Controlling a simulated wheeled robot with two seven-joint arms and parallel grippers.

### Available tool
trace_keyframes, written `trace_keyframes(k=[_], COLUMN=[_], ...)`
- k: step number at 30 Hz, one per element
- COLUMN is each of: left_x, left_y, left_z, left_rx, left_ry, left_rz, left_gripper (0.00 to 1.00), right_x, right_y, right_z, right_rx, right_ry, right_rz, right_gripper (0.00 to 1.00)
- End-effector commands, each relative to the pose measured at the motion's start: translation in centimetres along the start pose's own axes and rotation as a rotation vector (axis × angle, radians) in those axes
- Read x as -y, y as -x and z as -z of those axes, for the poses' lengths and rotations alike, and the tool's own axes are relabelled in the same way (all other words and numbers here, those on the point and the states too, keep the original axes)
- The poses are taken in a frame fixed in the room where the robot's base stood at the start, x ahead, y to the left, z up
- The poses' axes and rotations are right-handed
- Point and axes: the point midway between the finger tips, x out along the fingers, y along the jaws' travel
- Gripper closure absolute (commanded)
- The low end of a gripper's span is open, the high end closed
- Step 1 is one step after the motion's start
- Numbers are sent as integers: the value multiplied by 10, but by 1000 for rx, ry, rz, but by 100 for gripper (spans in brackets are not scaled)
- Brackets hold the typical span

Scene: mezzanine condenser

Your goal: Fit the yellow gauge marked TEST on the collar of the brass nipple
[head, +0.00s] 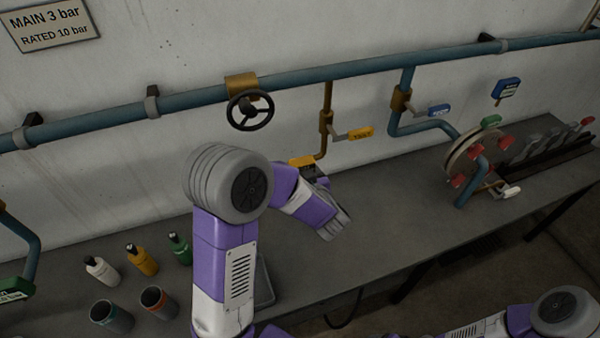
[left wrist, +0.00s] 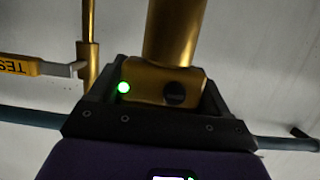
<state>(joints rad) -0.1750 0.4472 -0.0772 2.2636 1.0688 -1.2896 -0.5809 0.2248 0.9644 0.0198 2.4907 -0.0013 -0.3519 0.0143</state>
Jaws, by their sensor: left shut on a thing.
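A yellow block (head: 302,162), which looks like the gauge, shows at the jaws of my left gripper (head: 318,174). In the left wrist view the jaws are shut on this yellow gauge (left wrist: 150,82), which has a lit green spot and a dark round opening. A thick brass cylinder (left wrist: 172,30) meets it from above in that picture. I cannot tell whether this is the nipple or the gauge's own stem, nor whether gauge and collar are joined. The brass nipple (head: 321,148) bends down behind the gripper. The gauge's marking is not visible. My right gripper is out of view.
A valve with a yellow TEST lever (head: 360,132) sits just above, also in the left wrist view (left wrist: 35,67). A black handwheel (head: 250,111) is left. Several bottles (head: 141,260) and two cups (head: 158,302) stand front left. The bench (head: 390,205) is clear right of the gripper.

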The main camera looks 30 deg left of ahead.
Motion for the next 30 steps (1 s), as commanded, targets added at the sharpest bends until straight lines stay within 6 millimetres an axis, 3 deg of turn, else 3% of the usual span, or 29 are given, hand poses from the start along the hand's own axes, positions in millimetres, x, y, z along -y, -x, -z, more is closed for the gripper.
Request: trace_keyframes(k=[1,2,6,16,24,30], left_x=[0,0,0,-1,-1,0], left_y=[0,0,0,7,52,73], left_z=[-1,-1,0,-1,-1,-1], left_rx=[-2,-2,-1,1,0,-1], left_ry=[0,0,1,0,0,0], left_rz=[0,0,0,-3,-5,-2], left_gripper=[66,22,0,0,0,0], right_x=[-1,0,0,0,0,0], right_y=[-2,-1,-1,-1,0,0], right_z=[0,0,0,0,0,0], right_rx=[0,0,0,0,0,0], right_ry=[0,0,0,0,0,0], right_rz=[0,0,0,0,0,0], right_gripper=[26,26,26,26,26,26])
